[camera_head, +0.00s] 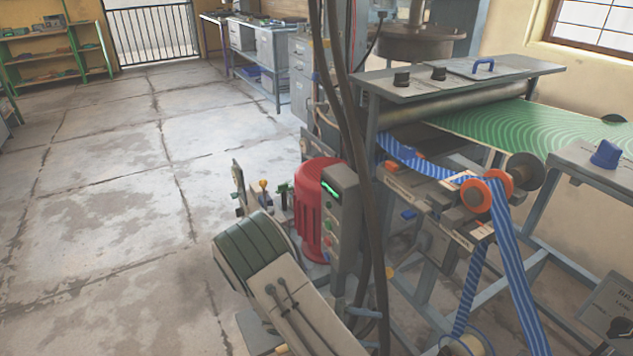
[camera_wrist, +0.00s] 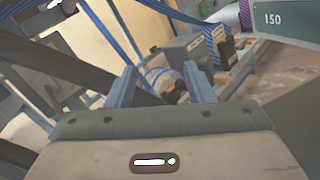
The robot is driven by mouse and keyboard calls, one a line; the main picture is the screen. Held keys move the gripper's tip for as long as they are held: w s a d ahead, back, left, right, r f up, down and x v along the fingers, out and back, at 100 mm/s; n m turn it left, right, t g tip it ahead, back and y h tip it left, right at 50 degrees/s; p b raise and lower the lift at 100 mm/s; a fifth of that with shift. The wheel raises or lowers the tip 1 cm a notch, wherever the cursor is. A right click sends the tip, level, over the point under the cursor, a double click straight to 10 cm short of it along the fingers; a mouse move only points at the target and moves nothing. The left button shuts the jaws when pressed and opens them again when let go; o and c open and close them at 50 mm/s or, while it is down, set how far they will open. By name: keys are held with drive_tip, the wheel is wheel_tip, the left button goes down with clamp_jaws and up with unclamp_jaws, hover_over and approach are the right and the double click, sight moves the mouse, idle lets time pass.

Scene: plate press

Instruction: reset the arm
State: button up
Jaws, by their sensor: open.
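My gripper (camera_wrist: 160,88) shows in the wrist view with its two blue-grey fingers spread apart. It is open, and nothing is held between the fingers. A round spool (camera_wrist: 162,80) with blue strands shows beyond the gap between them; I cannot tell how far off it is. In the head view a beige and dark green link of my arm (camera_head: 285,290) reaches up from the bottom centre, in front of a red motor (camera_head: 312,210). The gripper itself cannot be made out in the head view.
A plate press (camera_head: 455,80) with a roller and a green patterned sheet (camera_head: 545,135) stands at the right. A blue striped band (camera_head: 510,260) hangs from its orange-rimmed reel (camera_head: 485,194). A grey control box (camera_head: 340,215) stands beside the motor. Concrete floor (camera_head: 110,200) at the left is clear.

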drive_tip(key=s+d+r+m+t+y+p, duration=0.1)
drive_tip(key=s+r+m+t+y+p, duration=0.1)
drive_tip(key=r, duration=1)
drive_tip(key=s+d+r+m+t+y+p, duration=0.1)
drive_tip(key=s+r+m+y+p, duration=0.3)
drive_tip(key=r, duration=0.9)
drive_tip(key=s+d+r+m+t+y+p, duration=0.1)
drive_tip(key=s+r+m+t+y+p, duration=0.2)
drive_tip(key=r+m+y+p, duration=0.3)
wheel_tip(320, 180, up, 7)
drive_tip(key=y+p, duration=0.4)
drive_tip(key=y, duration=0.2)
drive_tip(key=shift+s+d, duration=0.2)
drive_tip(key=shift+d, duration=0.1)
drive_tip(key=shift+f, duration=0.1)
